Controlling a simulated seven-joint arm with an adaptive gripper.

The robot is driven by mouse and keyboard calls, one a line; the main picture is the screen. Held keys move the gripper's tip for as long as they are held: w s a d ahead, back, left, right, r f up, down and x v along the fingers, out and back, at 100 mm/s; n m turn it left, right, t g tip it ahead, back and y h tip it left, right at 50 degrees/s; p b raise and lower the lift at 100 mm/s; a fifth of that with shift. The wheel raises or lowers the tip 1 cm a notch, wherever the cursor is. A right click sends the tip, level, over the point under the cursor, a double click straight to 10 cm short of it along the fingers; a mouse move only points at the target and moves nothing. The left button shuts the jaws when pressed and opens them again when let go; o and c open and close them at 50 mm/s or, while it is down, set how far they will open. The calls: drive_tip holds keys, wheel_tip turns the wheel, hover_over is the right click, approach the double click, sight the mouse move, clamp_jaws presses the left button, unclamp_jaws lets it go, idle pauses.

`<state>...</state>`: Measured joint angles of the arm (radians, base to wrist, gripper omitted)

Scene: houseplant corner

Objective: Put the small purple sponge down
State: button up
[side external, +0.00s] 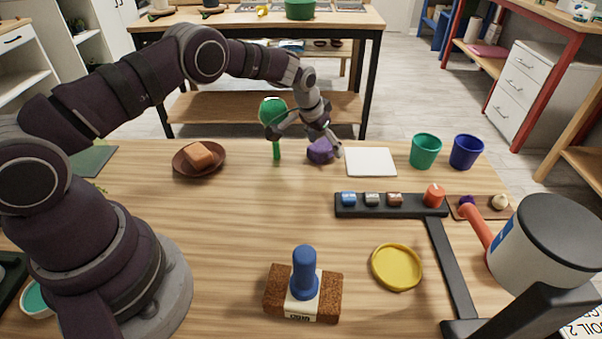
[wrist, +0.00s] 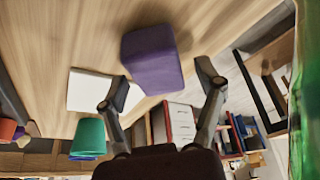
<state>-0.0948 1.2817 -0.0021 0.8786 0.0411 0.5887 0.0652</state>
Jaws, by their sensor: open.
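The small purple sponge (side external: 320,152) appears to rest on the wooden table, just left of a white square tile (side external: 371,162). My gripper (side external: 304,142) is above and around the sponge's near area, with its fingers spread apart. In the wrist view the sponge (wrist: 152,58) lies ahead of and between the open fingertips of my gripper (wrist: 154,84), with a visible gap on each side. No finger is seen pressing on it. Its underside is hidden.
A green globe on a stem (side external: 273,112) stands close left of my gripper. A brown bowl (side external: 181,168) with an orange-brown block is further left. Green (side external: 426,150) and blue (side external: 466,151) cups stand right of the tile.

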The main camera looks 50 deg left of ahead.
drive_tip(key=s+d+f+v, duration=0.1)
drive_tip(key=s+v, duration=0.1)
drive_tip(key=v, duration=1)
drive_tip(key=s+d+f+v, duration=0.1)
drive_tip(key=s+v, duration=0.2)
drive_tip(key=v, duration=0.9)
drive_tip(key=s+d+t, duration=0.1)
drive_tip(key=s, duration=1.1)
drive_tip(key=shift+r, duration=0.15)
